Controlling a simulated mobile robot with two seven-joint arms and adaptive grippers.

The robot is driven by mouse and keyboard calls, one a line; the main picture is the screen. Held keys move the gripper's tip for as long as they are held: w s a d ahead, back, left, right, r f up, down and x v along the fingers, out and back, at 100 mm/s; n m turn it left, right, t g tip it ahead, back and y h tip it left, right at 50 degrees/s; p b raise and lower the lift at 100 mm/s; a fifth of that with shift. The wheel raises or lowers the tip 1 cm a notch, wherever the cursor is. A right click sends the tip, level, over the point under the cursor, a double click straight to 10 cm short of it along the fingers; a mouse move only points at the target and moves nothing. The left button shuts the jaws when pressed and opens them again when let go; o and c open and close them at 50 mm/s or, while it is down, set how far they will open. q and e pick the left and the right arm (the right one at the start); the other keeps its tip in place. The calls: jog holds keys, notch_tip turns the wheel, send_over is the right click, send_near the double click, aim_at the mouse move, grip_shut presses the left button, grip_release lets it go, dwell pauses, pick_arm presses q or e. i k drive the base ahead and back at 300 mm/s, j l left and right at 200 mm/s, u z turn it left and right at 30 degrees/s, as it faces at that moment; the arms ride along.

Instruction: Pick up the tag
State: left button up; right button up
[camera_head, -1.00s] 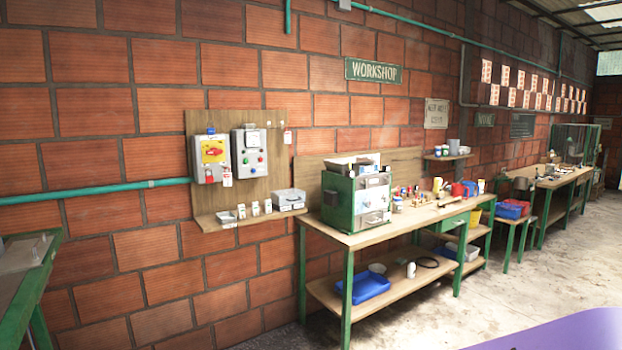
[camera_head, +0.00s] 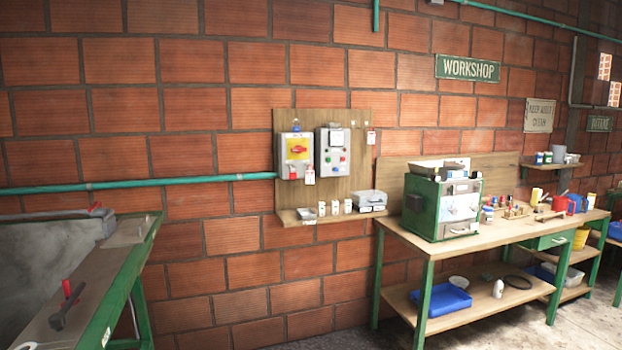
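Small tags hang by the wall board (camera_head: 350,190) in the head view. One white tag with a red top (camera_head: 310,176) hangs below and between the two control boxes. Another red and white tag (camera_head: 371,137) hangs at the board's upper right corner. The left control box (camera_head: 296,158) has a yellow plate with a red switch. The right control box (camera_head: 332,152) is grey with coloured buttons. I cannot tell which tag is meant. Neither of my grippers is in view.
A shelf (camera_head: 335,215) under the board holds small items and a grey case (camera_head: 369,200). A green-legged workbench (camera_head: 490,234) with a green machine (camera_head: 441,207) stands at right. A green-framed table (camera_head: 128,262) is at left. Floor shows between them.

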aim_at(310, 174)
jog(key=i+z, duration=0.1)
jog(key=i, duration=0.55)
jog(key=i+j+z, duration=0.15)
jog(key=i, duration=0.45)
